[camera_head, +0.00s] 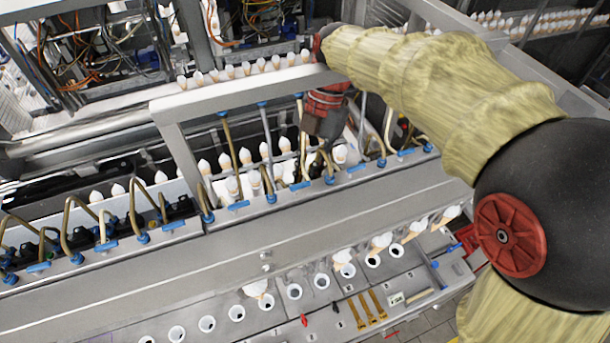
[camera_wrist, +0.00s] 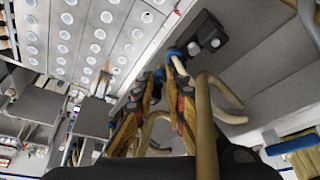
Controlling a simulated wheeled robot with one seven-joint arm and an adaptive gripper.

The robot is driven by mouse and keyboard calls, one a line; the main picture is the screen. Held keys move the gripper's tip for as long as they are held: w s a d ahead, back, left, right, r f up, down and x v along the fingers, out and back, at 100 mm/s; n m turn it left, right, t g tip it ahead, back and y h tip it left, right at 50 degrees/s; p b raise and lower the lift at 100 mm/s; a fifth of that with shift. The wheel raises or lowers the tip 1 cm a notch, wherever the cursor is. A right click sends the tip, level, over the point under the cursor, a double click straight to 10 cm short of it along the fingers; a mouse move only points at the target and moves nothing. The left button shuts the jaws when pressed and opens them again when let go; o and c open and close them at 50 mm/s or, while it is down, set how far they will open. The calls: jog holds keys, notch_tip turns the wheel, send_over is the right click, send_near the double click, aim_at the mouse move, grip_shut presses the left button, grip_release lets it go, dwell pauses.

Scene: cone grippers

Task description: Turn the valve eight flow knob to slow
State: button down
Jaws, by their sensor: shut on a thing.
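A row of small blue valve knobs and fittings (camera_head: 238,205) runs along the metal rail, with bent brass-coloured tubes rising from it. My gripper (camera_head: 318,172) reaches down behind the metal frame to this row, among the tubes. In the wrist view, my gripper's fingertips (camera_wrist: 169,72) are close together around a blue knob (camera_wrist: 173,52), pointing at the rail. The fingers partly hide the knob. No valve number or slow mark can be read, so I cannot tell which valve this is or how its knob is set.
Bent tubes (camera_wrist: 206,120) stand very close beside my fingers. A metal frame bar (camera_head: 245,90) crosses in front of my wrist. White cones (camera_head: 232,186) stand behind the row. A lower panel has round white holders (camera_head: 207,323) and several brass tools (camera_head: 367,308).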

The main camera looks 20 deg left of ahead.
jog(key=shift+d+f+m+b, duration=0.1)
jog(key=shift+f+m+b, duration=0.1)
jog(key=shift+m+b, duration=0.65)
jog(key=shift+s+r+m+y+b, duration=0.1)
jog(key=shift+r+m+y+b, duration=0.1)
jog(key=shift+m+y+b, duration=0.3)
jog(key=c, duration=1.9)
grip_release()
jog(key=shift+o, duration=0.5)
jog(key=shift+r+t, duration=0.1)
jog(key=shift+t, duration=0.2)
jog(key=v, duration=1.1)
jog(key=shift+w+r, duration=0.3)
